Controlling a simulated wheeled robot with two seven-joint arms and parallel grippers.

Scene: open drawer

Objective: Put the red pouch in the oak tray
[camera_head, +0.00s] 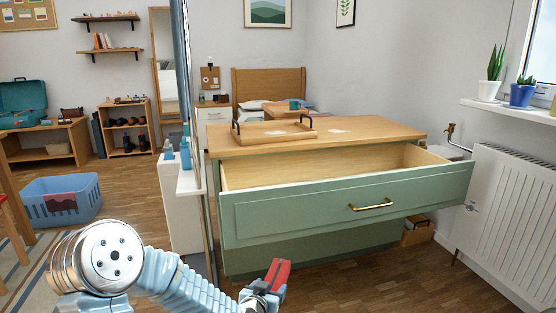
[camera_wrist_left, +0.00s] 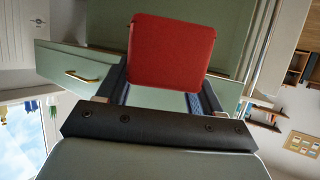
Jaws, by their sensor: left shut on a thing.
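My left gripper (camera_head: 262,293) is low at the bottom of the head view, in front of the green dresser (camera_head: 300,258). It is shut on the red pouch (camera_head: 278,274), which sticks up from the fingers. In the left wrist view the red pouch (camera_wrist_left: 171,52) sits between the two fingers. The oak tray (camera_head: 272,135) with dark handles lies on the dresser's wooden top, well above and behind the gripper. The tray's inside looks empty from here. My right gripper is in neither view.
The dresser's top drawer (camera_head: 290,214) stands open toward me, with a brass handle, between my gripper and the tray. A thin partition and a white shelf (camera_head: 190,182) stand left of the dresser. A radiator (camera_head: 505,210) is at the right.

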